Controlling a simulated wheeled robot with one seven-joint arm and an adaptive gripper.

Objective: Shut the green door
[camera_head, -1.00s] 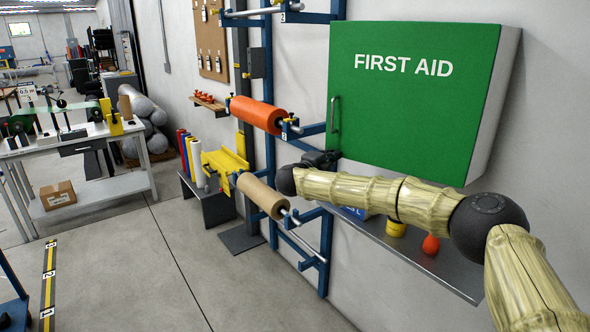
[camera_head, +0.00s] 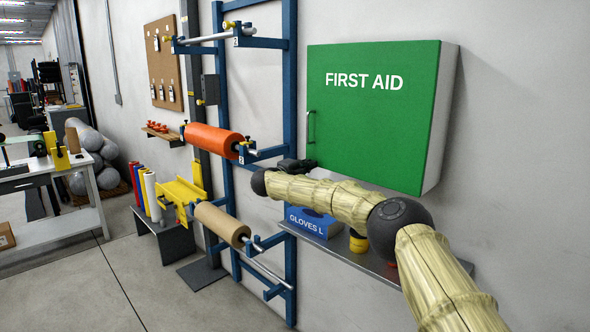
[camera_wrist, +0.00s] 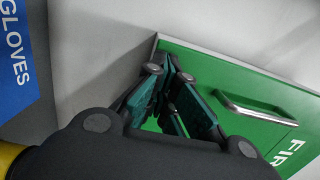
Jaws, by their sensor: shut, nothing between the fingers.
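The green door (camera_head: 375,130) of the white first aid cabinet (camera_head: 440,130) is on the wall right of centre. It looks flush with the cabinet, with no gap that I can make out. Its metal handle (camera_head: 311,128) is near the left edge and also shows in the wrist view (camera_wrist: 255,108). My gripper (camera_head: 298,165) is at the door's lower left corner, below the handle, partly hidden by my arm. In the wrist view my gripper (camera_wrist: 170,95) is shut and empty, its fingers in front of the green door (camera_wrist: 210,70). I cannot tell whether they touch it.
A metal shelf (camera_head: 345,252) below the cabinet holds a blue gloves box (camera_head: 315,222) and a yellow container (camera_head: 358,241). A blue rack (camera_head: 290,100) with orange (camera_head: 210,140) and brown (camera_head: 222,222) rolls stands to the left. The floor at front left is clear.

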